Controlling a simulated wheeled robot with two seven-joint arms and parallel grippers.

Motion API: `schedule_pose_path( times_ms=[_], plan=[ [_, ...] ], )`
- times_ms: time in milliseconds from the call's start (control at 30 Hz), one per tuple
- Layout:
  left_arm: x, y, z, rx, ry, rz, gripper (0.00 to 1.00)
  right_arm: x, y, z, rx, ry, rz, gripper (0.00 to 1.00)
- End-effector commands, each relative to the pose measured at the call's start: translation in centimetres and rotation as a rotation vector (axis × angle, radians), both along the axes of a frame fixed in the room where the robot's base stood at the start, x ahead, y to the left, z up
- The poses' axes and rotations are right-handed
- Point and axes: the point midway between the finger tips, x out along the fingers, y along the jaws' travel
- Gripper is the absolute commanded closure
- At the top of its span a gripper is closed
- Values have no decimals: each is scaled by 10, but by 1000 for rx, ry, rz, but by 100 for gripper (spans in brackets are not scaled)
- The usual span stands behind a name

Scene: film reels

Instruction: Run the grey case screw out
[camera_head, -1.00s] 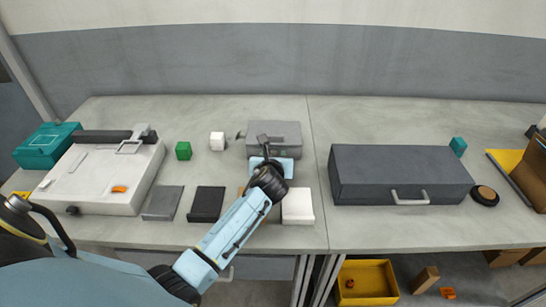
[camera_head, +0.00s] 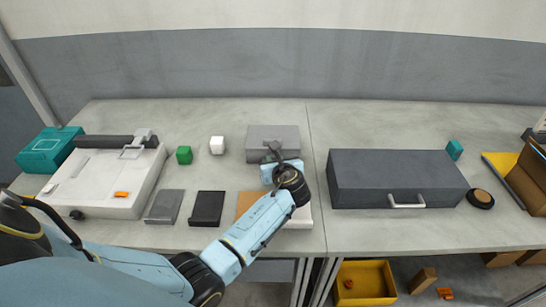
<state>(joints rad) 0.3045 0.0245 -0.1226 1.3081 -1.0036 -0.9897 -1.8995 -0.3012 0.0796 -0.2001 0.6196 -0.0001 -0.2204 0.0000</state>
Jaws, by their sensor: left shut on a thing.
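The grey case (camera_head: 274,137) lies on the bench, left of the seam between the two tabletops. My left gripper (camera_head: 273,154) is at the front edge of the case, its arm reaching in from the lower left. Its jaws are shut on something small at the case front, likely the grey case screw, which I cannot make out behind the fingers. My right gripper is not in the picture.
A large dark grey drawer box (camera_head: 396,178) stands to the right. A grey plate (camera_head: 164,207), a black box (camera_head: 207,208) and a white machine (camera_head: 110,182) lie farther left. Bench behind the case is clear.

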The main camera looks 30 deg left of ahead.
Motion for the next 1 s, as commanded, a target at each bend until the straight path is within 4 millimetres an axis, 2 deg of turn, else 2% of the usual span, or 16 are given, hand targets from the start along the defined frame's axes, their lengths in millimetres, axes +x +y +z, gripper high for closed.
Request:
schedule_pose_path(
  times_ms=[200,533,567,700,1000],
  plan=[
    [2,-2,-2,1,1,122,100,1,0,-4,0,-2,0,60],
    [1,-2,-2,2,0,133,100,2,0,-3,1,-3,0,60],
    [1,-2,-2,2,1,132,78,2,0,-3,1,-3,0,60],
    [1,-2,-1,1,0,131,60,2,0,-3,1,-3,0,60],
    [3,-3,1,2,-4,128,60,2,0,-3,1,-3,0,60]
  ],
)
